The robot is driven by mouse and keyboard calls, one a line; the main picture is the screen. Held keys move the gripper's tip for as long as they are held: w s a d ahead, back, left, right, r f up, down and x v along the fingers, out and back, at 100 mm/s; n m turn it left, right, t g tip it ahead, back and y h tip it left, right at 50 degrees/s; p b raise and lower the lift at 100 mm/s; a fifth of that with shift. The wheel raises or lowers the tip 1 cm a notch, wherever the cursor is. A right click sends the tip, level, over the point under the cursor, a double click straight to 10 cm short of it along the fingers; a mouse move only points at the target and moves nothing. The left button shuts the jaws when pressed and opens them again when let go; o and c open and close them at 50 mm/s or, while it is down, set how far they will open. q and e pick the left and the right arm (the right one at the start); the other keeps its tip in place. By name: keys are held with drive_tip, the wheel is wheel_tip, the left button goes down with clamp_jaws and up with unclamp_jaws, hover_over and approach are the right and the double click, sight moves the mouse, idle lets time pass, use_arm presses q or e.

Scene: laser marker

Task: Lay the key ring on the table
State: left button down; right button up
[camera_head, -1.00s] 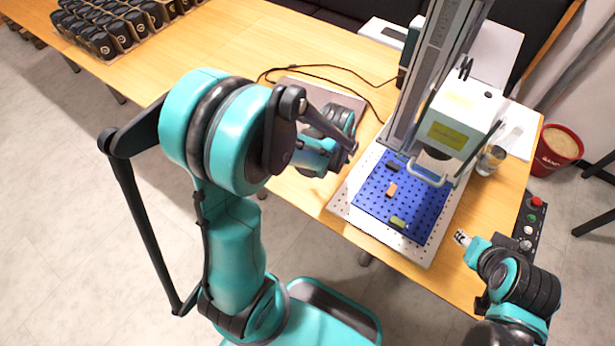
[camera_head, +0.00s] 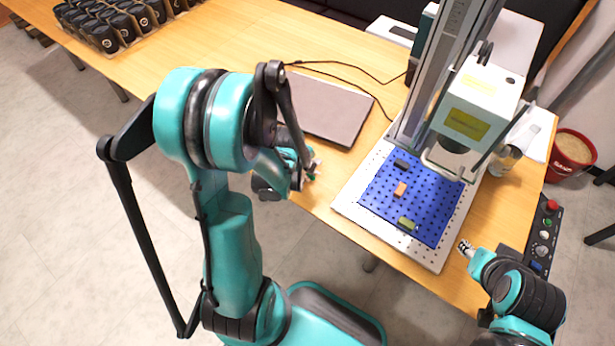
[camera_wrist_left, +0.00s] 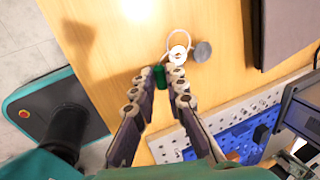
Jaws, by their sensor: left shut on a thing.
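The key ring (camera_wrist_left: 180,48) shows in the left wrist view as a pale loop with a white round tag, a grey round tag and a green piece. My left gripper (camera_wrist_left: 163,80) is shut on the green piece, and the loop and round tags extend past the fingertips over bare wood. I cannot tell whether the tags touch the table. In the head view my left gripper (camera_head: 312,172) is at the table's near edge, left of the marker's base, with the ring mostly hidden. My right gripper (camera_head: 465,247) is by the table's near right edge; its jaws are too small to judge.
A closed laptop (camera_head: 325,108) lies behind my left gripper. The laser marker's blue perforated plate (camera_head: 420,208) holds several small blocks. Its white head (camera_head: 475,105) stands above. Bare table (camera_head: 330,190) lies between laptop and base. Boxed dark mugs stand far left.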

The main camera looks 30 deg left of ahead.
use_arm(q)
drive_tip(key=shift+f, duration=0.35)
drive_tip(key=shift+f, duration=0.25)
drive_tip(key=c, duration=1.8)
unclamp_jaws()
drive_tip(key=shift+r, duration=0.1)
drive_tip(key=shift+c, duration=0.2)
